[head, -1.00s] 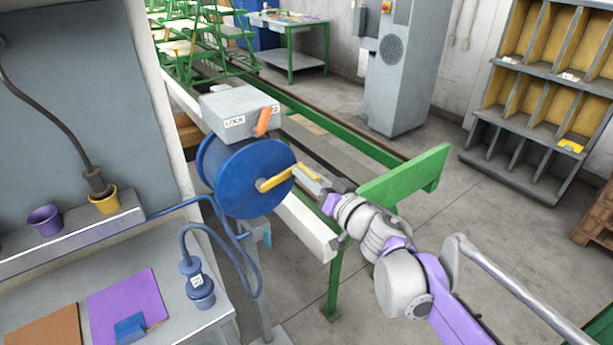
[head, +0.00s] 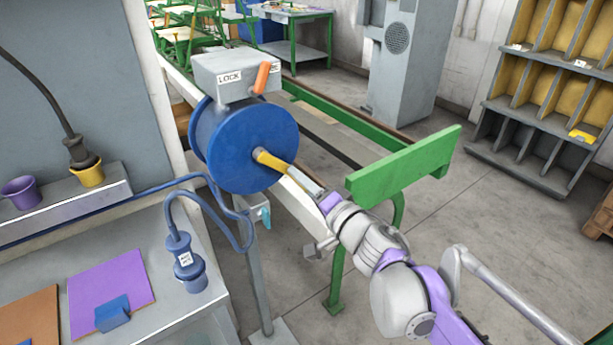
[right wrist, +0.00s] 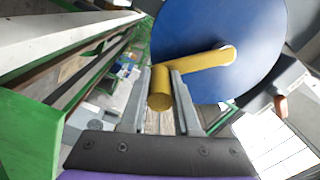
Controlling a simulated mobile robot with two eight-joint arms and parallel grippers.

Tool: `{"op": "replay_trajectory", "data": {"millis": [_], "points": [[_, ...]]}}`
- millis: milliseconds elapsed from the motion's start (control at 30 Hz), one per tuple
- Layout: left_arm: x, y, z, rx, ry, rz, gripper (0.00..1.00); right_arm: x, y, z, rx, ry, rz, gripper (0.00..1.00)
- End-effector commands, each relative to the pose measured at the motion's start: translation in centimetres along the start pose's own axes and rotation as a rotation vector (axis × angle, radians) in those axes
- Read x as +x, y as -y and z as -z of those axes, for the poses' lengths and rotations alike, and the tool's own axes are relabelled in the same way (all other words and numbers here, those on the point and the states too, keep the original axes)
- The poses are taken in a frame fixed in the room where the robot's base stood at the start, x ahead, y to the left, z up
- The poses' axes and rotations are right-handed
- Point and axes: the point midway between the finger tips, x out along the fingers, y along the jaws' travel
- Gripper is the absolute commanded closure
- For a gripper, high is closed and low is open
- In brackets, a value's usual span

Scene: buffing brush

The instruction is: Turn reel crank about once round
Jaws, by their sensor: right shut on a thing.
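The blue reel (head: 235,150) stands on a post under a grey box labelled LOCK. Its yellow crank (head: 268,158) sticks out from the face toward my right arm. My right gripper (head: 304,183) is at the crank's outer end. In the right wrist view the crank arm (right wrist: 205,62) runs from the reel's hub to a handle (right wrist: 160,90), and my right gripper (right wrist: 161,100) has its fingers on either side of that handle, shut on it. The reel face (right wrist: 215,30) fills the upper right there. My left gripper is not in view.
The grey lock box (head: 236,75) with an orange lever (head: 261,77) sits above the reel. A green beam (head: 405,163) stands close to my right arm. A bench with a purple mat (head: 110,285) and a blue plug (head: 188,265) is at left. Open floor lies at right.

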Motion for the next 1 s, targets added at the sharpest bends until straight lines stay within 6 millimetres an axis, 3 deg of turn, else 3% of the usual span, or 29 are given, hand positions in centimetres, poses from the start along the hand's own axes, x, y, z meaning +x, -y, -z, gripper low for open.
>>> {"op": "replay_trajectory", "data": {"millis": [333, 1000], "points": [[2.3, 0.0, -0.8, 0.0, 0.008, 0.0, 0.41, 0.0, -0.8, -3.0, 0.281, 0.001, -0.001, 1.0], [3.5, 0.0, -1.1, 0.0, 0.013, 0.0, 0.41, 0.0, 0.0, -6.2, 0.272, 0.001, -0.001, 1.0]]}}
